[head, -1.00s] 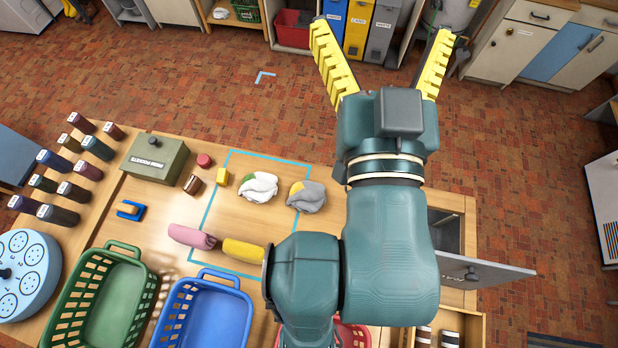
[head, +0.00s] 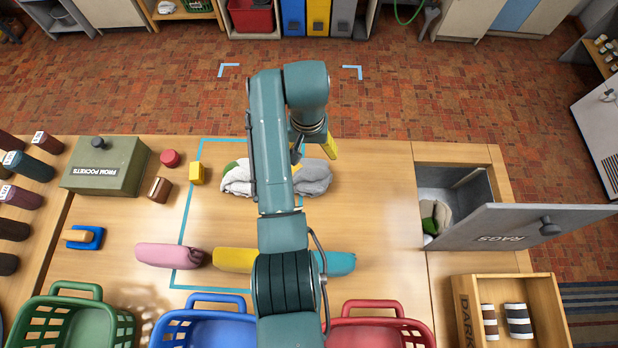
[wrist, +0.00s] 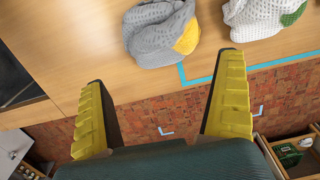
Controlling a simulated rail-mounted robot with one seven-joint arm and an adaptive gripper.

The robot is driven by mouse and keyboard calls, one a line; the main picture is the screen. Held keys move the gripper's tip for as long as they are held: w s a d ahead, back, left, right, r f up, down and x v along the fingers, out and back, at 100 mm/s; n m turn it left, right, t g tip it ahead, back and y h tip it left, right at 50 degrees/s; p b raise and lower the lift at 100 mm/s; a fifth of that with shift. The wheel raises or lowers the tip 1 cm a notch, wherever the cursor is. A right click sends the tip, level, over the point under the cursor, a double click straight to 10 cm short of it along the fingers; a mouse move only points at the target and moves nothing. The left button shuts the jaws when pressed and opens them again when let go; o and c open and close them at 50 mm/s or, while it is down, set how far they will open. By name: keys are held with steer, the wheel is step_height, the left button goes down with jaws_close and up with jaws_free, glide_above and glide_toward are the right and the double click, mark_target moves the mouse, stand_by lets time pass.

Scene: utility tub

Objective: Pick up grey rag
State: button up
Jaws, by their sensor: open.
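The grey rag (head: 314,178) lies crumpled on the wooden table, partly hidden by my arm in the head view. In the wrist view the grey rag (wrist: 155,35) shows a yellow patch on its right side. My gripper (wrist: 166,108) is open and empty, its yellow fingers spread, with the rag ahead of the fingertips and apart from them. In the head view only one yellow finger (head: 331,148) shows clearly, just behind the rag at the table's far edge.
A white rag with a green patch (wrist: 262,15) lies beside the grey one. Pink (head: 168,256), yellow (head: 234,260) and teal (head: 340,264) rolls lie nearer. A grey RAGS door (head: 500,228) stands open at right. Baskets line the near edge. Table between rag and RAGS bin is clear.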

mark_target(307, 170)
step_height(307, 170, down, 12)
steer(key=shift+r+b, duration=0.2)
steer(key=shift+b, duration=0.45)
steer(key=shift+s, duration=0.1)
steer(key=c, duration=1.1)
step_height(307, 170, up, 10)
steer(key=shift+r+p, duration=0.1)
steer(key=shift+p, duration=0.65)
